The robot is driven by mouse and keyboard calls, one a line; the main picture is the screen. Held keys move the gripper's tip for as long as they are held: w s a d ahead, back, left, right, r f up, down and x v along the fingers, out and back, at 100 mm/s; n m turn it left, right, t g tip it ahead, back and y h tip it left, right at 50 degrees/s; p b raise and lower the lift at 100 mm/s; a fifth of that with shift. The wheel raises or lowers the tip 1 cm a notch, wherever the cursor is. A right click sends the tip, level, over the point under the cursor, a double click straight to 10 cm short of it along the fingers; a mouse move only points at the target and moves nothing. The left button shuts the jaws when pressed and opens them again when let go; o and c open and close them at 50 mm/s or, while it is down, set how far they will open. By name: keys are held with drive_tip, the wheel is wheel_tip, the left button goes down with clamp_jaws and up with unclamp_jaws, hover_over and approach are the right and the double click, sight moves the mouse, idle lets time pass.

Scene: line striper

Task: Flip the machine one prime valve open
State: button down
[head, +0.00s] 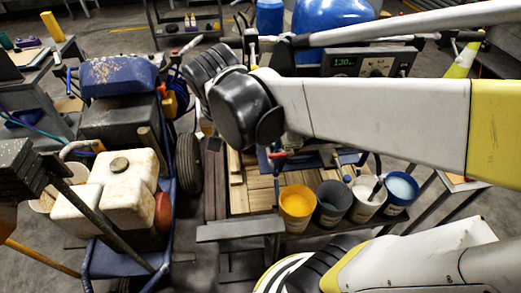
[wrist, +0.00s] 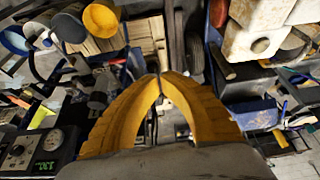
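My gripper's yellow fingers (wrist: 160,78) show in the wrist view. Their tips meet, and nothing is seen between them. In the head view the fingers are hidden behind my arm. A striping machine (head: 120,72) with a blue engine cover and a white tank (head: 130,168) stands at the left; its tank also shows at the upper right of the wrist view (wrist: 258,38). A second machine, with a green-lit display (head: 345,63), stands behind my arm. A small red handle (head: 279,155) shows below my arm. I cannot tell which part is the prime valve.
A black wheel (head: 188,163) stands beside the left machine. A dark bar (head: 112,228) crosses the lower left. Little floor is clear between the machines.

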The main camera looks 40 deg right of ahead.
drive_tip(key=w+d+f+m+g+h, duration=0.2)
drive_tip(key=w+d+f+m, duration=0.1)
drive_tip(key=w+d+m, duration=0.15)
drive_tip(key=m+g+h+p, duration=0.25)
drive_tip(key=m+g, duration=0.45)
drive_tip(key=m, duration=0.7)
approach(282, 155)
wheel_tip(282, 155, up, 2)
drive_tip(key=w+a+b, duration=0.1)
drive_tip(key=a, duration=0.2)
drive_tip(key=shift+d+r+h, duration=0.1)
drive_tip(key=shift+h, duration=0.25)
drive_tip(key=b+x, duration=0.3)
drive_tip(key=x, duration=0.7)
drive_tip(key=shift+b, duration=0.3)
